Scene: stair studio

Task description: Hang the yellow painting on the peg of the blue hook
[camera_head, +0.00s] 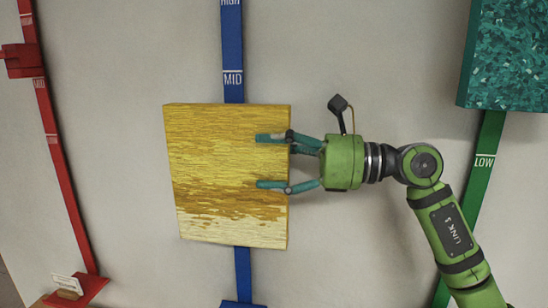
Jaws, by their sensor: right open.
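The yellow painting (215,155), a thick square panel with gold, yellow and pale bands, is upright with a slight tilt in front of the blue rail (233,45). The rail shows above and below it, with "HIGH" and "MID" marks. The blue hook's peg is not visible; the painting covers that middle stretch of rail. My right gripper (258,161) is open, its two teal fingers apart and overlapping the painting's right part in the picture. I cannot tell whether they touch it. My left gripper is out of view.
A red rail (58,150) with a red block (22,60) stands at the left, a small white card (66,284) near its foot. A teal painting (510,55) is at the upper right, over a green rail (487,150). The grey wall between the rails is bare.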

